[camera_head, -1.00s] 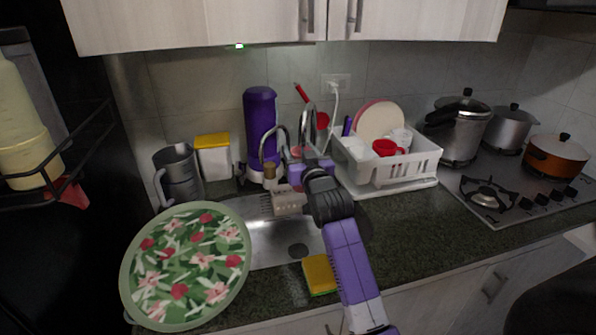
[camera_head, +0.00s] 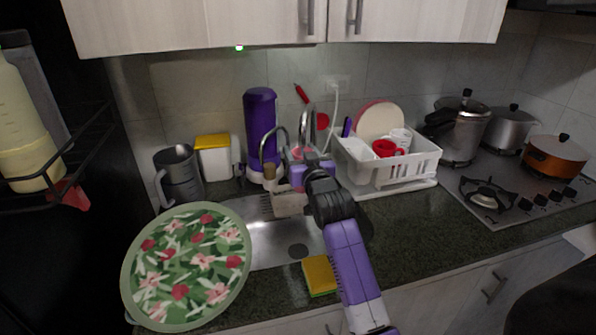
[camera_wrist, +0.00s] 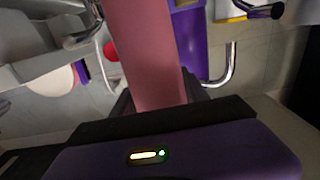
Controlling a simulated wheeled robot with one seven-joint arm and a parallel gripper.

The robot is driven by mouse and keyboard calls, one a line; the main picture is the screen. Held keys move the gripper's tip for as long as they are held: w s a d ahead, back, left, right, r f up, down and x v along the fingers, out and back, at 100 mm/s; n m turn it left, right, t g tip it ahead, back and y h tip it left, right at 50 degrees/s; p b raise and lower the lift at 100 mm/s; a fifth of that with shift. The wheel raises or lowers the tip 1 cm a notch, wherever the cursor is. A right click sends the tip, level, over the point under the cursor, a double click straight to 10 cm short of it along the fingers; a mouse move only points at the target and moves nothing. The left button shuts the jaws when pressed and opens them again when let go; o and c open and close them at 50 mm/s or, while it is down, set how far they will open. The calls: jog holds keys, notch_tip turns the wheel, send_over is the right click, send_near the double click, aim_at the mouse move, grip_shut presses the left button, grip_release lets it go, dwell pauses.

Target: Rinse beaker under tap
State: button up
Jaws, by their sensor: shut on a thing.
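My gripper (camera_head: 297,178) is over the sink (camera_head: 272,243), close to the curved metal tap (camera_head: 264,147).
A purple bottle (camera_head: 261,125) stands behind the tap. A white dish rack (camera_head: 385,175) is to the right, with the stove (camera_head: 510,197) beyond. A floral tray (camera_head: 187,268) is at front left. A sponge (camera_head: 319,274) lies at the sink's front edge. A grey jug (camera_head: 178,180) stands left.

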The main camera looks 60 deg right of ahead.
jog(key=p+v, duration=0.1)
jog(key=v, duration=0.7)
jog(key=shift+w+a+p, duration=0.3)
dwell(0.4)
dwell(1.2)
jog(key=s+a+r+p, duration=0.2)
jog(key=a+r+p, duration=0.1)
jog(key=a+r, duration=0.1)
jog(key=shift+s, duration=0.4)
dwell(0.9)
